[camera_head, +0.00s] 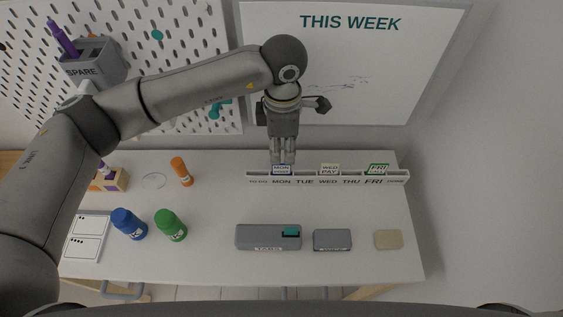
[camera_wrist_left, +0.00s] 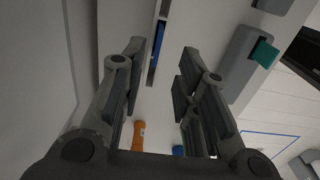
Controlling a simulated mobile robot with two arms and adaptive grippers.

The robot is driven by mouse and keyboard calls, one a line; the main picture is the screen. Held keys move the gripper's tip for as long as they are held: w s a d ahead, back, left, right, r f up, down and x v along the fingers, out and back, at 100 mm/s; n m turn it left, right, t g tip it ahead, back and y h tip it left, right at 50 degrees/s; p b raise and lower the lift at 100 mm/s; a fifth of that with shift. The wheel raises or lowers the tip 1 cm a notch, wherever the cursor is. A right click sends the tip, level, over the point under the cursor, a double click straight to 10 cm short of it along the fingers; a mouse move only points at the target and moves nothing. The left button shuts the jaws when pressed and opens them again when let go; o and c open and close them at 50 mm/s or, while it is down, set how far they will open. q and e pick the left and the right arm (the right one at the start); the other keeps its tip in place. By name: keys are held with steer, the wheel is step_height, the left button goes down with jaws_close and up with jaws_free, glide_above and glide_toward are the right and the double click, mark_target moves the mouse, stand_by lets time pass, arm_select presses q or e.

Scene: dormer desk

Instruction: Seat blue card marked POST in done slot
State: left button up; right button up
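A card with a blue border (camera_head: 282,170) stands in the rail above the MON label. Its lower word is too small to read. The slotted rail (camera_head: 310,175) runs along the back of the desk, and its far right end (camera_head: 397,178) has a small label, seemingly the done slot. My left gripper (camera_head: 284,158) points down just above and behind the blue card. In the left wrist view its fingers (camera_wrist_left: 160,65) are spread, with the blue card (camera_wrist_left: 158,40) and part of the rail (camera_wrist_left: 152,70) between them, nothing gripped. My right gripper is not in view.
A WED PAY card (camera_head: 329,169) and a green FRI card (camera_head: 376,169) stand farther right in the rail. A grey box (camera_head: 268,237) lies in front. The whiteboard (camera_head: 350,60) rises behind.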

mark_target(281, 166)
arm_select(q)
steer(key=f, duration=0.1)
steer(key=s+f, duration=0.1)
steer(key=shift+f, duration=0.35)
steer(key=shift+w+f+p, duration=0.15)
steer(key=shift+f+p, duration=0.15)
steer(key=shift+p, duration=0.15)
steer(key=f+p, duration=0.1)
steer(key=f, duration=0.2)
steer(key=shift+w+a+f+p, duration=0.15)
steer(key=shift+w+f+p, duration=0.2)
steer(key=shift+w, duration=0.05)
steer(key=shift+f, duration=0.55)
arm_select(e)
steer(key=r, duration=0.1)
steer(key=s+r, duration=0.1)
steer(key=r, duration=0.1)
arm_select(q)
jaws_close()
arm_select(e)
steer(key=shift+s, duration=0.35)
